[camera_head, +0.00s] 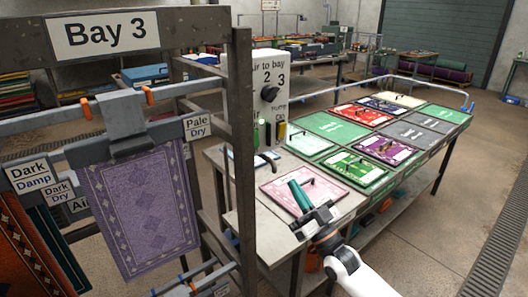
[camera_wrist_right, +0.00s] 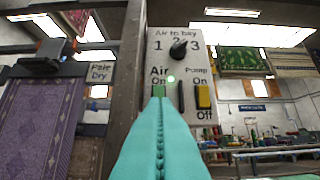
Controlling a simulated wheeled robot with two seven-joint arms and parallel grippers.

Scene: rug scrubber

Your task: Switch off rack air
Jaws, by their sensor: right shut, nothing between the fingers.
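The grey control panel (camera_head: 268,75) stands beside the rack post, lettered "Air to bay", with a black knob (camera_head: 270,93). In the right wrist view the panel (camera_wrist_right: 205,72) shows the knob (camera_wrist_right: 178,49) below the numbers 1, 2, 3, a small green light (camera_wrist_right: 171,79), and "Air On" and "Pump On/Off" labels. A yellow pump rocker (camera_wrist_right: 203,97) is at the right. My right gripper (camera_head: 294,187) has its teal fingers shut and empty.
The Bay 3 rack (camera_head: 242,130) with a hanging purple rug (camera_head: 145,210) stands left of the panel. Open floor is at the right.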

